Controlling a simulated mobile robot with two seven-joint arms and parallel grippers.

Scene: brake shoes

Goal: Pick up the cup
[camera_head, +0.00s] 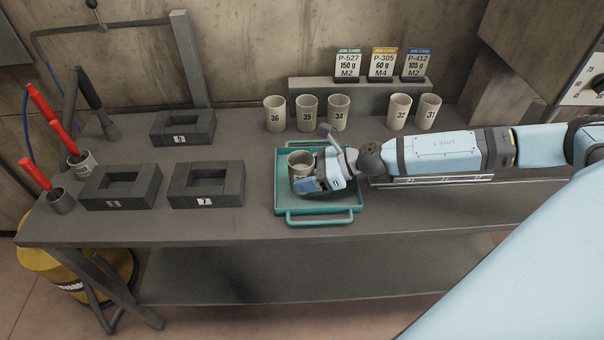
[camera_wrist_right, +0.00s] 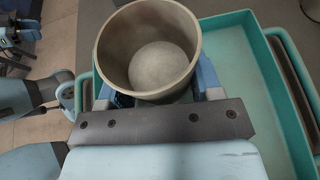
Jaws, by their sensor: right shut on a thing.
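A beige cup (camera_head: 300,162) is at the teal tray (camera_head: 290,208), toward its left back part. In the right wrist view the cup (camera_wrist_right: 150,50) fills the upper middle and looks empty inside. My right gripper (camera_head: 312,178) comes in from the right and is shut on the cup, with a finger on either side of it. In the wrist view the gripper (camera_wrist_right: 155,95) covers the cup's lower part. I cannot tell whether the cup's base touches the tray (camera_wrist_right: 240,55).
Several numbered cups (camera_head: 307,112) stand along the back by a ledge with job cards (camera_head: 383,63). Dark square blocks (camera_head: 207,184) and red-handled tools in holders (camera_head: 60,200) stand to the left. The table's front strip (camera_head: 180,230) is clear.

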